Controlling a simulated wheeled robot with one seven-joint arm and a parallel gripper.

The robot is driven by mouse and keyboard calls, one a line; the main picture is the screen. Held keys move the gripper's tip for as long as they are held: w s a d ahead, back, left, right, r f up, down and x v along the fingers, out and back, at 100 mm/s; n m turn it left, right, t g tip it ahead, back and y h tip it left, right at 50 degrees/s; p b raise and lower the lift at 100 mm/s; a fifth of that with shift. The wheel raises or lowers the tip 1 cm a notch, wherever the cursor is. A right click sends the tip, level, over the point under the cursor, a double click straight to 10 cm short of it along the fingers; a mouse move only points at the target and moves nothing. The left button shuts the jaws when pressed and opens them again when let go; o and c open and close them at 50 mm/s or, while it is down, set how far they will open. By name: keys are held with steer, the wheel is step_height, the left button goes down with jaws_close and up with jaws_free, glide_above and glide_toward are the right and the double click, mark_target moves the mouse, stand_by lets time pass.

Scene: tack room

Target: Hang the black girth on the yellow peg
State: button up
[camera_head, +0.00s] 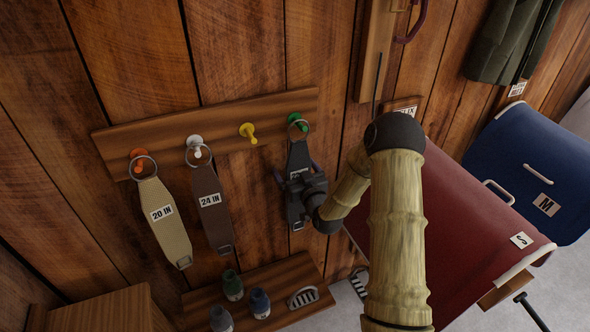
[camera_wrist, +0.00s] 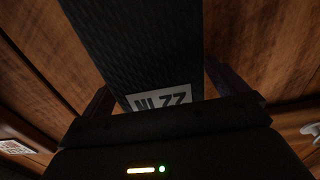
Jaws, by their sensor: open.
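The black girth (camera_head: 298,158) hangs by its ring from the green peg (camera_head: 295,118) at the right of the peg board. The yellow peg (camera_head: 248,132) is bare, just left of the green one. My gripper (camera_head: 291,180) is at the girth's middle, its jaws open on either side of the strap. In the wrist view the black girth (camera_wrist: 133,50) runs up between the two fingers, with its white label partly hidden by my gripper (camera_wrist: 180,103). The girth's lower end shows below my gripper in the head view.
A tan girth (camera_head: 165,222) hangs on the orange peg (camera_head: 137,155), and a brown girth (camera_head: 211,208) on the white peg (camera_head: 195,142). Several bottles stand on a low shelf (camera_head: 292,272). Red (camera_head: 455,215) and blue (camera_head: 545,165) saddle pads are at the right.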

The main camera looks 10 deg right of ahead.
steer(key=c, duration=1.3)
steer(key=shift+d+r, duration=0.1)
steer(key=shift+r, duration=0.1)
steer(key=shift+r+p, duration=0.3)
steer(key=shift+r, duration=0.35)
steer(key=shift+s, duration=0.1)
steer(key=shift+b+v, duration=1.6)
steer(key=shift+v, duration=3.35)
